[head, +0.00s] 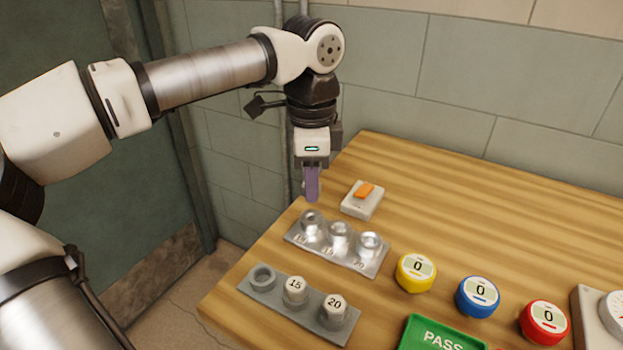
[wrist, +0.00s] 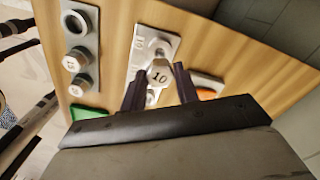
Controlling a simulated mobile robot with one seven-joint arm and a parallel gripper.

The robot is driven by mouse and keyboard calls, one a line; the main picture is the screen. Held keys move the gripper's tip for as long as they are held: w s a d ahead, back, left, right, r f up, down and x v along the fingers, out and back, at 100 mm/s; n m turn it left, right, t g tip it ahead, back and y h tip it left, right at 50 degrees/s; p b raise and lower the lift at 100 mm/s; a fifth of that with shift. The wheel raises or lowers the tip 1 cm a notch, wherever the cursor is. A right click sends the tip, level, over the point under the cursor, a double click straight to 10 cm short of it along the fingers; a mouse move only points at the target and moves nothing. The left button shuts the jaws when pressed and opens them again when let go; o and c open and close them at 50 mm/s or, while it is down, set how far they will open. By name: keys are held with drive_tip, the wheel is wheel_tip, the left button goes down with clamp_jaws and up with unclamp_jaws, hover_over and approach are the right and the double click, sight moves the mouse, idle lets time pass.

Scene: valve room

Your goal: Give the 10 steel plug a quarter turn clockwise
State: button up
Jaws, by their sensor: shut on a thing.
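The steel plug marked 10 (wrist: 159,74) sits between my gripper's dark fingers in the wrist view, its numbered hexagonal face toward the camera. My gripper (head: 312,188) is shut on it and points down above the left end of the silver block (head: 355,256). That block has several shiny round sockets, and the left one (head: 311,217) is just below the fingertips. In the head view the fingers hide the plug. I cannot tell whether its lower end touches the socket. The block also shows in the wrist view (wrist: 172,42), partly behind the plug.
A grey rack (head: 318,318) at the front holds plugs 15 (head: 295,289) and 20 (head: 335,305); its left hole is empty. An orange rocker switch (head: 363,195) is close behind the block. Yellow, blue and red dials and a green PASS plate (head: 440,338) are to the right.

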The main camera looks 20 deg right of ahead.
drive_tip(key=shift+f, duration=0.15)
drive_tip(key=shift+f+b, duration=1.35)
drive_tip(key=shift+b, duration=0.05)
drive_tip(key=shift+f, duration=0.3)
idle(0.5)
drive_tip(key=shift+f+b, duration=0.4)
drive_tip(key=shift+b, duration=0.15)
drive_tip(key=shift+f+b, duration=0.35)
drive_tip(key=shift+f, duration=0.1)
idle(0.6)
idle(0.4)
drive_tip(key=shift+f+m, duration=0.1)
drive_tip(key=shift+m, duration=1.4)
drive_tip(key=shift+m+p, duration=0.35)
drive_tip(key=shift+m, duration=1.15)
